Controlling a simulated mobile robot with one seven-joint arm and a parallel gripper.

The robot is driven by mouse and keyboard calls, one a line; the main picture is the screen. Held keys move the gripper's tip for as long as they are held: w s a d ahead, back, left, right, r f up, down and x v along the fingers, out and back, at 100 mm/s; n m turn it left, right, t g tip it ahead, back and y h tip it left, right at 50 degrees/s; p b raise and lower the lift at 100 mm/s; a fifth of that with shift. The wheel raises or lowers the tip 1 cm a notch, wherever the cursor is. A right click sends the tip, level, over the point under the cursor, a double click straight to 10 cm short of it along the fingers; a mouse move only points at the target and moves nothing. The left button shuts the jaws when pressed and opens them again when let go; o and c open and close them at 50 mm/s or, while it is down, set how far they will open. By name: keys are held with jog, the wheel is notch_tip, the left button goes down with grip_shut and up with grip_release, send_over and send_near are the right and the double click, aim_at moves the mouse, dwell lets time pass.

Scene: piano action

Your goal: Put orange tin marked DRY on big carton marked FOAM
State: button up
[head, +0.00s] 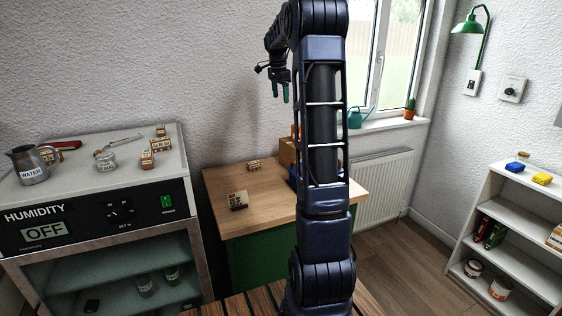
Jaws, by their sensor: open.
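My gripper (280,92) hangs in the air with its green fingers pointing down and apart, empty, in front of the bare wall. A brown carton (287,152) stands at the back of the wooden table, mostly hidden behind my arm. A small orange thing (295,131) shows at the carton's top, beside my arm. I cannot read a marking on either, so I cannot tell whether they are the DRY tin and the FOAM carton, or whether they touch. My gripper is above and apart from both.
The wooden table (220,187) holds small wooden action pieces (237,201). At left, the humidity cabinet (75,190) carries a jug (28,167) and a glass jar (106,158). A low white shelf (478,192) stands at right. A watering can (357,118) sits on the sill.

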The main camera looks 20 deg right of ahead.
jog(key=s+a+r+n+t, duration=0.1)
jog(key=s+a+n, duration=0.4)
jog(key=s, duration=0.6)
jog(key=s+a+r+n+t, duration=0.1)
jog(key=s+a+n, duration=0.2)
jog(key=s+a, duration=0.55)
jog(key=s+a+f+n, duration=0.1)
jog(key=s+f+n, duration=0.2)
jog(key=s, duration=0.4)
jog(key=s+a+f+n+t+y, duration=0.1)
jog(key=s+f, duration=0.3)
jog(key=s, duration=0.4)
jog(key=s+a+f+n, duration=0.2)
jog(key=s+f+n, duration=0.2)
jog(key=s, duration=0.3)
jog(key=shift+s+n+t, duration=0.3)
jog(key=shift+s+t, duration=0.05)
jog(key=shift+t, duration=0.05)
